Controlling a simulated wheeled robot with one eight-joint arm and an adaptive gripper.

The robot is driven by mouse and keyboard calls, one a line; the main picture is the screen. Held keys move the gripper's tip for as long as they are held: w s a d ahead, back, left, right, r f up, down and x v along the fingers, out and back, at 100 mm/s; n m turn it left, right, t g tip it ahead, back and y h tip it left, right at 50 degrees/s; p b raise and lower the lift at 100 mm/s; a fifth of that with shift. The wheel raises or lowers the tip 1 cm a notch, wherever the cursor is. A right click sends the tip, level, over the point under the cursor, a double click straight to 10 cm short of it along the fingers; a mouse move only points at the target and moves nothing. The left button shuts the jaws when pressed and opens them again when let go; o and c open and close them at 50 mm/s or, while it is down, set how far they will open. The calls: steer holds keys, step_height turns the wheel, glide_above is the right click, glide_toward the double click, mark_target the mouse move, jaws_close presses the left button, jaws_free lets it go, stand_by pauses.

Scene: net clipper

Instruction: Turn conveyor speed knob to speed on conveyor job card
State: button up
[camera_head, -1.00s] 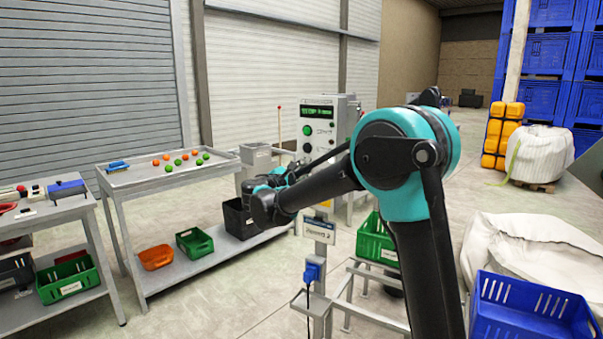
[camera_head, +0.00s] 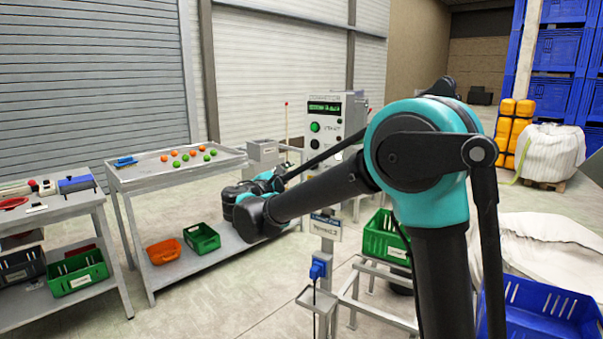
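The control panel (camera_head: 332,128) is a pale upright box behind my arm. It has a lit green display (camera_head: 325,107), a green button (camera_head: 315,127) and a darker round control (camera_head: 313,145) below it, perhaps the knob; its setting is too small to read. My arm reaches left in front of the panel's lower part. Its wrist is folded near the sorting table's right end, and my gripper's fingers cannot be made out there. No job card can be told for certain; a white label sign (camera_head: 326,228) stands on a post below the panel.
A metal table (camera_head: 180,178) with orange and green balls stands left of the panel, with an orange bin (camera_head: 165,252) and a green bin (camera_head: 202,238) on its lower shelf. A blue box (camera_head: 320,267) is on the front post. A green crate (camera_head: 387,238) stands right.

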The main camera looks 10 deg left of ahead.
steer(key=shift+v, duration=1.15)
